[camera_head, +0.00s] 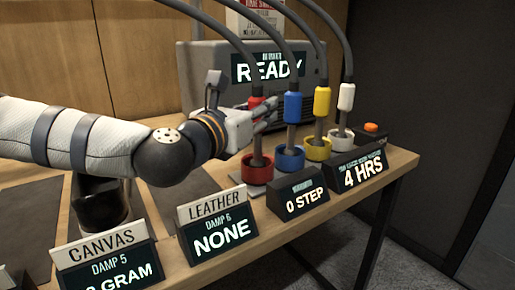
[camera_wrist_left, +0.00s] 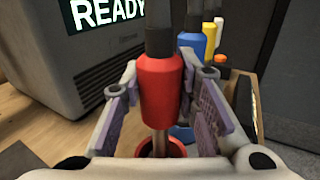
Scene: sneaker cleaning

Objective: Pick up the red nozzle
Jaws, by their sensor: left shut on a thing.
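The red nozzle (camera_wrist_left: 161,90) hangs from a dark hose and stands upright, its grey stem reaching down into a red cup (camera_head: 257,172). In the head view the red nozzle (camera_head: 256,103) is partly hidden by my left gripper (camera_head: 262,116). The left gripper comes in from the left at the height of the red body. In the left wrist view the nozzle is between the two fingers (camera_wrist_left: 165,105), and the gripper is shut on it. The stem's lower end is hidden in the cup. My right gripper is not in view.
Blue (camera_head: 292,107), yellow (camera_head: 322,101) and white (camera_head: 346,96) nozzles stand in their own cups to the right, close by. A grey machine (camera_head: 200,75) reading READY is behind. Signs such as LEATHER (camera_head: 216,226) line the table's front edge.

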